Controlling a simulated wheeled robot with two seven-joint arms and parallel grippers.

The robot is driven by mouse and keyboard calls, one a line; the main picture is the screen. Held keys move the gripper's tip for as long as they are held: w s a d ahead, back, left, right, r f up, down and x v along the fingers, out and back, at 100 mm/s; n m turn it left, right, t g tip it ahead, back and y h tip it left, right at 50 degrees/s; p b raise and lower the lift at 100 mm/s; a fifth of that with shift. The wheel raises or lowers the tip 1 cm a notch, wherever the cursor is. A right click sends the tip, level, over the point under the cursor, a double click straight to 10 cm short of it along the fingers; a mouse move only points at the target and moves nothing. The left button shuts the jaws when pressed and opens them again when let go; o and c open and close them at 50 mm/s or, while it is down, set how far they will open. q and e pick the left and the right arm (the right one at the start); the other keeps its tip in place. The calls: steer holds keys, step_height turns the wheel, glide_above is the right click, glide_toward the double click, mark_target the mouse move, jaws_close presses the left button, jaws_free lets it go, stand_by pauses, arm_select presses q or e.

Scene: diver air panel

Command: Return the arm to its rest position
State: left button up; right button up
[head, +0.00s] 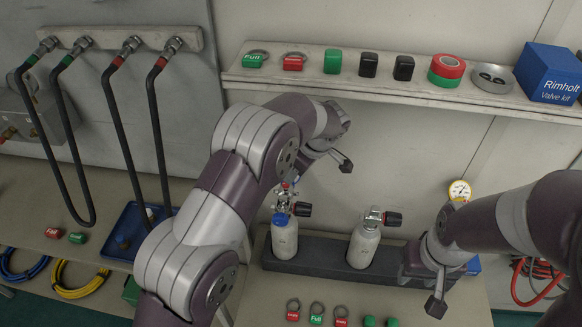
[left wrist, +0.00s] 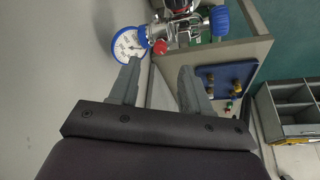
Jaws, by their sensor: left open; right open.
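My left arm rises through the middle of the head view, and its gripper is mostly hidden behind its own links there. In the left wrist view the left gripper (left wrist: 158,72) is open with its two fingers apart. Nothing is held between them. A round gauge with a blue rim (left wrist: 130,45) and a valve with a blue knob (left wrist: 219,19) lie beyond the fingertips. My right arm comes in from the right. Its gripper (head: 416,262) is open, low by the right end of the dark cylinder stand; its fingertips are hard to make out.
Two pale cylinders, left (head: 285,238) and right (head: 363,246), stand in the dark stand (head: 315,262). A shelf (head: 290,80) holds tags, blocks, tape and a blue Rimholt box (head: 550,75). Black hoses (head: 157,120) hang at left above a blue tray (head: 128,222). Tags (head: 316,315) lie in front.

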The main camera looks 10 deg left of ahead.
arm_select(q)
steer(key=shift+s+d+r, duration=0.1)
steer(key=shift+d+r, duration=0.05)
steer(key=shift+r, duration=0.2)
arm_select(e)
steer(key=shift+r, duration=0.3)
